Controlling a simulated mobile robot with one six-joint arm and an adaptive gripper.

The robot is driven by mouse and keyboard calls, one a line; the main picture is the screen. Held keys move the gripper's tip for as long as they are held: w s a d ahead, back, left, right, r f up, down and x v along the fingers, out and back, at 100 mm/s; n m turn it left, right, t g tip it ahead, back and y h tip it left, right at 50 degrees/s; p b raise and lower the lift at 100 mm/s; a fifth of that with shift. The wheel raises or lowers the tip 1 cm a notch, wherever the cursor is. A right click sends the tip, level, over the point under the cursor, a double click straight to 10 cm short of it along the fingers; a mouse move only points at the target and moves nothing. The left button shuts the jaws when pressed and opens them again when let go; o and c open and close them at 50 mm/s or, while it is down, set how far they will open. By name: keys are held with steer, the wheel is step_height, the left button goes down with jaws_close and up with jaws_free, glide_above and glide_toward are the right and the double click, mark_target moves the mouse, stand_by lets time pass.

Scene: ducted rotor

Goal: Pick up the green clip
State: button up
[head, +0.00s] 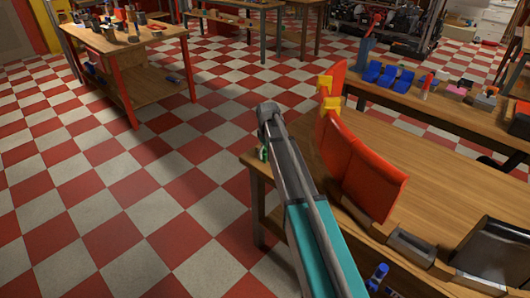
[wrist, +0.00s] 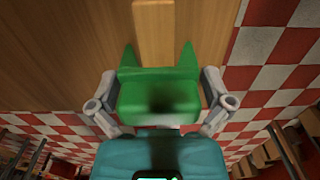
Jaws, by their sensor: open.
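The green clip (wrist: 158,98) is in the middle of the wrist view, a blocky body with two pointed prongs reaching over the wood. It sits at the edge of the wooden table. My gripper (wrist: 159,76) is open, with one grey finger on each side of the clip. Small gaps seem to show beside the clip; whether a finger touches it I cannot tell. In the head view a small green bit of the clip (head: 263,153) shows at the table's left corner, and my arm hides the gripper.
The wooden table (head: 400,135) carries a curved red panel (head: 355,165) with yellow clips (head: 328,95) close to the right of my arm. Blue blocks (head: 387,76) stand on a bench behind. The checkered floor (head: 150,190) to the left is free.

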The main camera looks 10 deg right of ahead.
steer(key=c, duration=0.8)
steer(key=shift+r, duration=0.15)
step_height(320, 180, up, 2)
steer(key=p, duration=0.2)
steer(key=shift+r+p, duration=0.1)
steer(key=shift+p, duration=0.2)
steer(key=s+r+p, duration=0.3)
steer(key=s, duration=0.1)
steer(key=s+r+p, duration=0.4)
steer(key=s, duration=0.1)
steer(key=s+r+p, duration=0.3)
steer(key=s, duration=0.2)
steer(key=shift+d+r, duration=0.25)
steer(key=shift+r+p, duration=0.1)
steer(key=shift+p, duration=0.25)
steer(key=shift+r+p, duration=2.4)
steer(key=shift+r, duration=0.05)
